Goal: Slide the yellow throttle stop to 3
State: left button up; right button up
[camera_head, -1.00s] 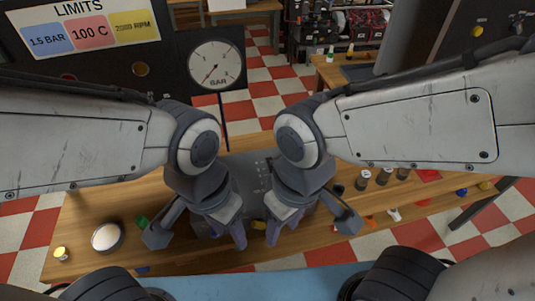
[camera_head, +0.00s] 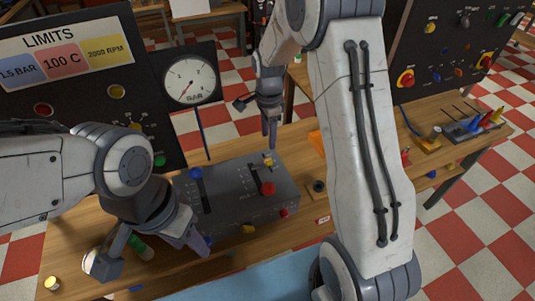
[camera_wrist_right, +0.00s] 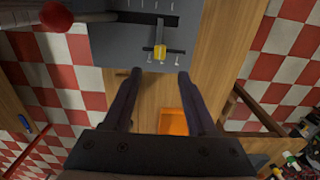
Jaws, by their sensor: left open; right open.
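The yellow throttle stop (camera_head: 268,160) sits at the far right end of the grey control box, on a slotted track with tick marks. In the right wrist view the yellow stop (camera_wrist_right: 160,53) is on a thin crossbar beside the scale; the numbers are too small to read. My right gripper (camera_head: 270,137) is open and empty, above the stop in the head view. Its two fingers (camera_wrist_right: 158,75) point towards the stop, one to each side and short of it in the picture. My left gripper (camera_head: 190,240) is open and empty near the box's front left corner.
The grey control box (camera_head: 225,210) carries a lever with a blue knob (camera_head: 196,173) and one with a red knob (camera_head: 268,188). The red knob looms in the wrist view (camera_wrist_right: 56,17). A pressure gauge (camera_head: 190,80) stands behind. An orange item (camera_wrist_right: 173,121) lies near the right fingers.

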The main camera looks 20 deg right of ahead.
aim_at(268, 160)
notch_tip(268, 160, down, 10)
jog(key=shift+a+p, duration=0.1)
jog(key=shift+p, duration=1.05)
grip_shut()
dwell(0.6)
